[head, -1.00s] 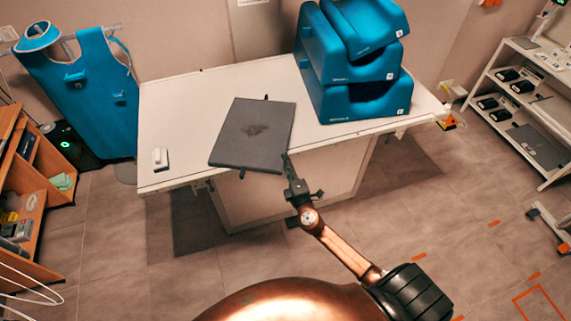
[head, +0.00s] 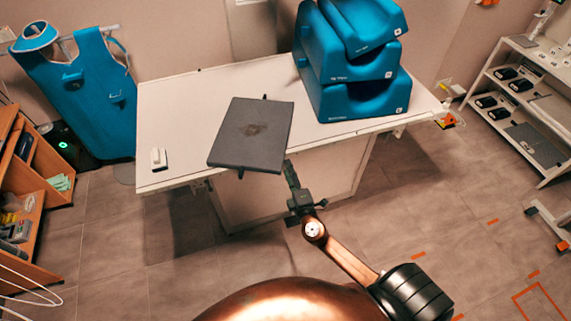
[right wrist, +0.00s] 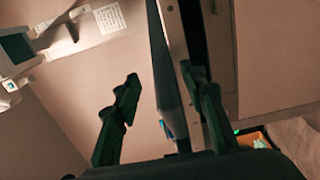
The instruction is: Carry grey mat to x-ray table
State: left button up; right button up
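The grey mat (head: 246,143) lies flat on the white table (head: 190,95). It has a darker patch in its middle and small black tabs at its far and near ends. Its near end reaches over the table's front edge. My right gripper (head: 289,167) is just in front of that edge, near the mat's near right corner. In the right wrist view my right gripper (right wrist: 160,75) has its fingers apart, with a thin blue-grey slab edge, likely the mat, beyond the gap. I see no grip on it. My left gripper is not in view. No separate x-ray table is identifiable.
Blue stacked foam blocks (head: 352,70) stand on the table's right part. A small white object (head: 158,158) lies at its left front. White shelves (head: 520,95) stand at right. Floor at front right is mostly clear.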

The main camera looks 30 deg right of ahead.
jog(key=b+v, duration=0.1)
jog(key=v, duration=0.6)
jog(key=shift+s, duration=0.35)
jog(key=shift+a, duration=0.1)
